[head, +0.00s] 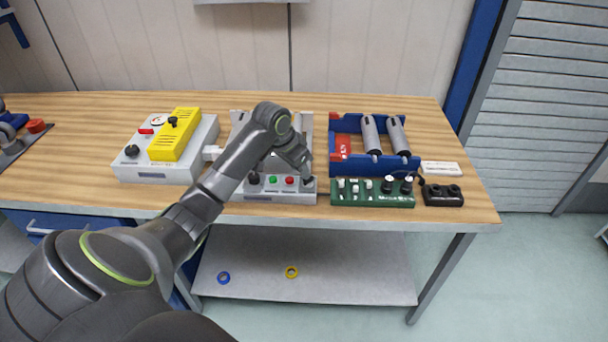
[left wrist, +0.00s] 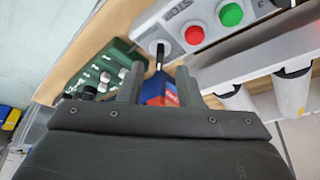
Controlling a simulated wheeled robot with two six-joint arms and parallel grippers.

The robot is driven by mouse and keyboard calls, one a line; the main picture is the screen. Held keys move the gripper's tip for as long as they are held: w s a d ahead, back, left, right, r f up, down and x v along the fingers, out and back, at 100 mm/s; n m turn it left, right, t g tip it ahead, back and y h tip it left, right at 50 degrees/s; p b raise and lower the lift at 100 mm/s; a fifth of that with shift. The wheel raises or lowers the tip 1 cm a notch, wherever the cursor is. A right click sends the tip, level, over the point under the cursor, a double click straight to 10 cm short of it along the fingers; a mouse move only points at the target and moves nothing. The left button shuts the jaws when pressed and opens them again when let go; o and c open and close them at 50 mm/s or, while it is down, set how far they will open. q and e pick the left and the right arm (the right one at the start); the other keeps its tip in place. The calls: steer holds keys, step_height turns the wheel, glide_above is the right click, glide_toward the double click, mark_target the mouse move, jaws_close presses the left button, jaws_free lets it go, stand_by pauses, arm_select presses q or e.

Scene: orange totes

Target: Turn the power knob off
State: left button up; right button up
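A grey control panel (head: 265,196) stands at the middle of the bench's front edge. It carries a black knob (head: 254,178), a green button (head: 272,179) and a red button (head: 289,180). In the left wrist view, a knob with a pale base and dark handle (left wrist: 160,52) sits beside the red button (left wrist: 194,35). I cannot read which knob is labelled power. My left gripper (head: 304,172) is over the panel's right end. In the left wrist view, its two fingers (left wrist: 158,78) are apart and empty, with the knob beyond their gap. My right gripper is not in view.
A grey box (head: 150,175) with a yellow cover stands left. A blue rack (head: 345,164) with two grey cylinders stands right, behind a green board (head: 372,199). A small black box (head: 443,195) is beside the board. The bench's front right corner is clear.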

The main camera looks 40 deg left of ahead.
mark_target(304, 180)
arm_select(q)
steer(key=x, duration=0.5)
jaws_close()
